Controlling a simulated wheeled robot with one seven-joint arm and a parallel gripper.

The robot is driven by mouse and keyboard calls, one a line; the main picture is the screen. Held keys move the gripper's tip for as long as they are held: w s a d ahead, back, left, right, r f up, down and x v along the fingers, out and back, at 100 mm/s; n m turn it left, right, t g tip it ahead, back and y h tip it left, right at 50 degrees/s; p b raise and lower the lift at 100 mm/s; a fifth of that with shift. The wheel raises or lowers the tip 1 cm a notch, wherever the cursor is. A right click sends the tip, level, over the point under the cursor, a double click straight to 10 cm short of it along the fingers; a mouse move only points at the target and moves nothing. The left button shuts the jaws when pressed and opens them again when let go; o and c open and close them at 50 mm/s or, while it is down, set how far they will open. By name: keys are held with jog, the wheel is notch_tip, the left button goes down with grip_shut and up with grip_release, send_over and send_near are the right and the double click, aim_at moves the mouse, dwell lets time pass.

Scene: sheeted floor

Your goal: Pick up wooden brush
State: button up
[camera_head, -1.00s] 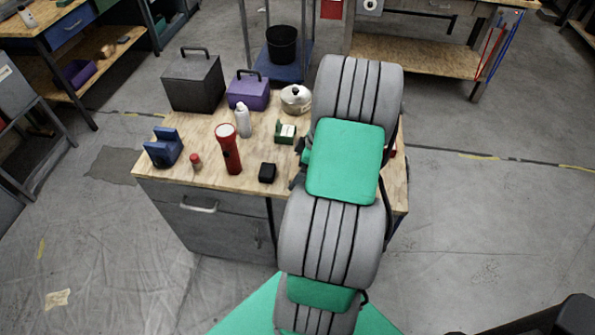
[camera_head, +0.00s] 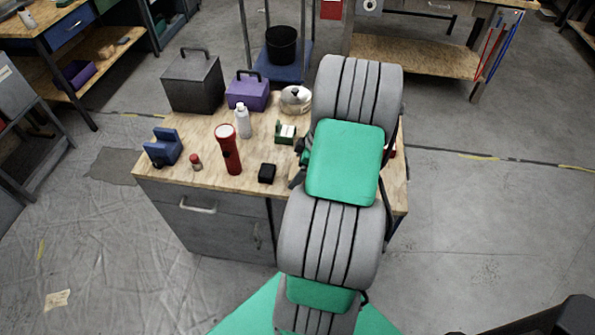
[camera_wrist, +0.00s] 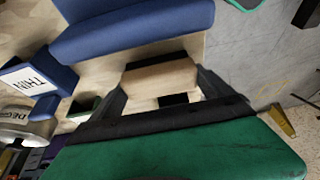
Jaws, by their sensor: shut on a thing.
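The wooden brush (camera_wrist: 158,82) shows in the wrist view as a pale wooden block with a dark strip along its far edge. It sits between the two dark fingers of my gripper (camera_wrist: 160,92), which are shut on it. Below the fingers is the green body of my gripper. In the head view my own arm hides both the gripper and the brush. I cannot tell how far the brush is from the bench top.
The wooden workbench (camera_head: 205,178) holds a red flashlight (camera_head: 228,150), a white bottle (camera_head: 243,121), a small black box (camera_head: 267,173), a blue tool (camera_head: 164,147), a purple toolbox (camera_head: 248,95) and a metal pot (camera_head: 295,99). A large blue object (camera_wrist: 135,30) lies close beyond the brush.

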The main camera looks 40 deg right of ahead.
aim_at(294, 167)
jog(key=shift+r, duration=0.1)
jog(key=shift+r, duration=0.3)
notch_tip(294, 167, up, 3)
jog(key=shift+f+b, duration=0.2)
jog(key=shift+b, duration=0.15)
jog(key=s+r, duration=0.1)
jog(key=s+a+r, duration=0.1)
jog(key=r, duration=0.1)
jog(key=s+a+r, duration=0.1)
jog(key=shift+r, duration=0.3)
jog(key=s+a+r, duration=0.5)
jog(key=s+a, duration=0.1)
jog(key=s, duration=0.2)
jog(key=shift+s+a+b, duration=0.15)
jog(key=shift+a+b, duration=0.05)
jog(key=shift+b, duration=0.1)
